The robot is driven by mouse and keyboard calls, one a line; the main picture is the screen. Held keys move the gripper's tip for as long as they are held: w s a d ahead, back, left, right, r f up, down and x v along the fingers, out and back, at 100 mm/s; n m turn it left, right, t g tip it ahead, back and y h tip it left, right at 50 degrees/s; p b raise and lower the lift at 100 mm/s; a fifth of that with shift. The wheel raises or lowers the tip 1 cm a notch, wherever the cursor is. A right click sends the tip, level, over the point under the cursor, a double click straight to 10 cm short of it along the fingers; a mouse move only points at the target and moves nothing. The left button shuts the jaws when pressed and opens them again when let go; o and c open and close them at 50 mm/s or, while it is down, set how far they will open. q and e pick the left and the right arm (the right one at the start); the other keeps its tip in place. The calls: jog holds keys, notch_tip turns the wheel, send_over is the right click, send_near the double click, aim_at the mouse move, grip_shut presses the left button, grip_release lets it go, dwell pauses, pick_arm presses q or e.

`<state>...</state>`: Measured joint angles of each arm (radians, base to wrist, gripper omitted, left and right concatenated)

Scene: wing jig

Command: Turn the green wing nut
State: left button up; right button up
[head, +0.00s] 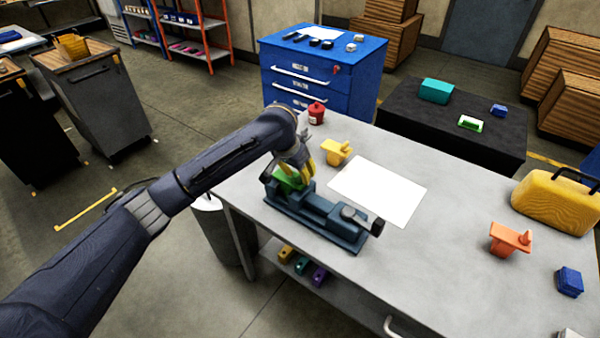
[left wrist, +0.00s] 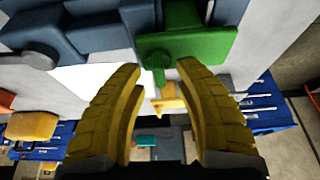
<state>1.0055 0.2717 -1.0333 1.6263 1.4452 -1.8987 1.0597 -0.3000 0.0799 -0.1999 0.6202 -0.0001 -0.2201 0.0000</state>
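The green wing nut (head: 287,181) is at the left end of a dark blue-grey vise-like jig (head: 318,218) on the grey table. In the left wrist view the green part (left wrist: 200,45) shows a flat block with a narrow tab pointing toward my fingers. My left gripper (head: 291,167) is above the green part, its yellow fingers pointing down. In the left wrist view its fingertips (left wrist: 158,67) are apart, with the tab between them in the picture and gaps on both sides. I see no contact. The head view partly hides the green part behind the fingers. My right gripper is out of view.
A yellow part (head: 336,152), a white sheet (head: 378,191) and a red container (head: 316,114) lie near the jig. An orange part (head: 508,240), a blue block (head: 569,282) and a yellow case (head: 556,205) are at the right. The table between is clear.

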pick_arm(q)
jog(key=shift+o, duration=0.4)
jog(key=shift+f, duration=0.2)
jog(key=shift+w, duration=0.1)
grip_shut()
jog(key=m+g+h, duration=0.1)
jog(key=m, duration=0.3)
jog(key=shift+m, duration=0.4)
jog(key=m+g, duration=0.1)
jog(key=m, duration=0.1)
jog(key=m+g, duration=0.1)
jog(key=m, duration=0.1)
jog(key=shift+d+h, duration=0.15)
jog(key=shift+h, duration=0.25)
jog(key=m, duration=0.1)
jog(key=m+g, duration=0.1)
jog(key=m, duration=0.3)
jog(key=shift+s+g, duration=0.3)
jog(key=shift+g, duration=0.1)
jog(key=shift+s+m+g+y, duration=0.1)
jog(key=shift+m+g+y, duration=0.2)
jog(key=shift+m, duration=0.7)
jog(key=shift+s+m+g+y, duration=0.1)
jog(key=shift+m+g, duration=0.3)
jog(key=shift+m, duration=0.6)
